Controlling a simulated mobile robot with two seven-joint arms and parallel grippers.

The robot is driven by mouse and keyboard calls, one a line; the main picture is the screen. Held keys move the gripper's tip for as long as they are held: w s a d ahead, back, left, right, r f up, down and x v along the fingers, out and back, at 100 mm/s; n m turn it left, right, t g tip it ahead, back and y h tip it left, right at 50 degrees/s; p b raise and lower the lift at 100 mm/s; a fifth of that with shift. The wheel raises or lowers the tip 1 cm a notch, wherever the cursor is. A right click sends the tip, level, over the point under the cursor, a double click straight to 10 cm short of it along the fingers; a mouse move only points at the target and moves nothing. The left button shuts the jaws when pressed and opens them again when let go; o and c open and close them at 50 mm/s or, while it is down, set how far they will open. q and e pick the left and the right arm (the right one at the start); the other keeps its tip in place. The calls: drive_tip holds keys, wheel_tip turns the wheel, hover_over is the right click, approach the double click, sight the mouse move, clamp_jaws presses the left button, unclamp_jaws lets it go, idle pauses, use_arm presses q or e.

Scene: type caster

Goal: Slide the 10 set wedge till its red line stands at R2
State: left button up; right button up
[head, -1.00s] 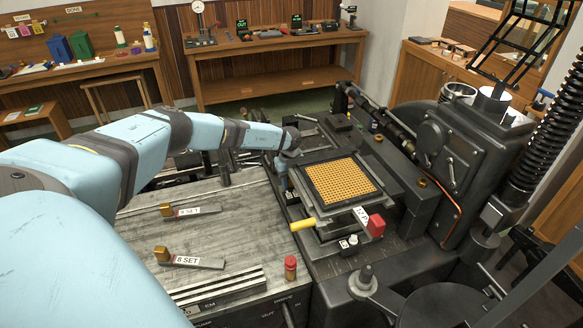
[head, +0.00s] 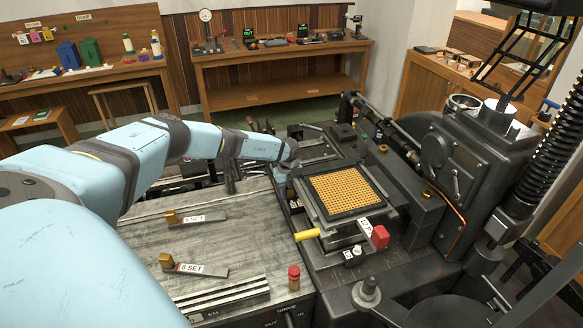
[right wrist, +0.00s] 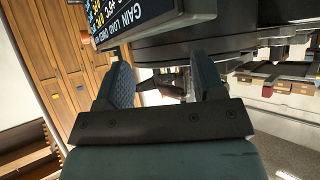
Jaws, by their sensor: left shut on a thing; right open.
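My left gripper (head: 281,186) points down at the left side of the caster, beside the square brass-coloured matrix case (head: 347,190). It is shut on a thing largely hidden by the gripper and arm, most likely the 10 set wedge. The red line and the R2 mark cannot be made out. The 8 SET wedge (head: 203,270) and another labelled wedge (head: 205,216), each with a brass knob, lie on the grey plate at left. My right gripper (right wrist: 165,85) is open and empty in the right wrist view, its fingers wide apart.
A yellow handle (head: 308,235) and a red block (head: 379,236) stick out below the matrix case. A red-topped peg (head: 294,277) stands on the plate's front right corner. The dark caster body (head: 440,160) rises at right. The plate's middle is clear.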

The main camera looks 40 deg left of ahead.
use_arm(q)
drive_tip(key=shift+s, duration=0.1)
drive_tip(key=o, duration=1.1)
wheel_tip(320, 180, up, 14)
drive_tip(key=a, duration=0.1)
drive_tip(key=shift+w+a+f, duration=0.2)
drive_tip(key=shift+w+a, duration=0.15)
drive_tip(key=shift+f, duration=0.1)
